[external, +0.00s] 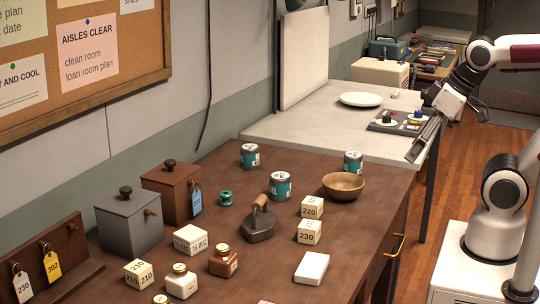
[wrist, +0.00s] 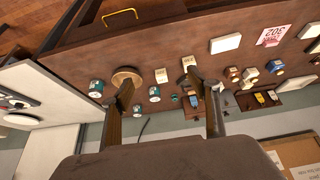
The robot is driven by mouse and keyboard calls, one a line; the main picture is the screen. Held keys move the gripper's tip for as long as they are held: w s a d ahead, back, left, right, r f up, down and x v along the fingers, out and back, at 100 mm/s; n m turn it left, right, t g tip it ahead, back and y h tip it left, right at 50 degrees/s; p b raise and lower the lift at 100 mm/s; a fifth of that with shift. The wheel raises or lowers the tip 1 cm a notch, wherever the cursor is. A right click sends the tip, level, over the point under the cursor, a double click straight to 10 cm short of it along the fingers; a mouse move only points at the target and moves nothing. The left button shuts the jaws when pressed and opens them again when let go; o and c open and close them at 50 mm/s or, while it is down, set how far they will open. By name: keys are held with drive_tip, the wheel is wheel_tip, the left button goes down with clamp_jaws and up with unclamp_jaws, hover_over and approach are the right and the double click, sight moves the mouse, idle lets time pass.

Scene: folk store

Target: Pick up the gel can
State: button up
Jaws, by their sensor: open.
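Three teal cans with pale labels stand upright on the brown table. The front middle can (external: 280,186) has a label with letters that look like "EL"; it appears to be the can (wrist: 154,94) between my fingers in the wrist view, well beyond them. Another can (external: 250,155) stands behind it to the left, and a third can (external: 353,162) is behind the wooden bowl. Their labels are too small to read. My gripper (external: 411,157) is open and empty, high at the right, apart from all cans; its two fingers (wrist: 160,80) show spread in the wrist view.
The wooden bowl (external: 344,187), cream number blocks (external: 309,231) and a dark iron (external: 260,224) are near the cans. Boxes (external: 129,225) and jars (external: 182,281) crowd the left. A white table (external: 290,132) with a plate (external: 360,99) lies behind.

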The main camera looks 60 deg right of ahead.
drive_tip(key=m+g+h, duration=0.2)
drive_tip(key=m+h, duration=0.1)
drive_tip(key=m, duration=0.5)
hover_over(357, 155)
drive_tip(key=s+a, duration=0.1)
drive_tip(key=f, duration=1.2)
drive_tip(key=shift+s+f, duration=0.2)
drive_tip(key=shift+f, duration=0.2)
drive_tip(key=shift+x, duration=1.3)
drive_tip(key=shift+a, duration=0.1)
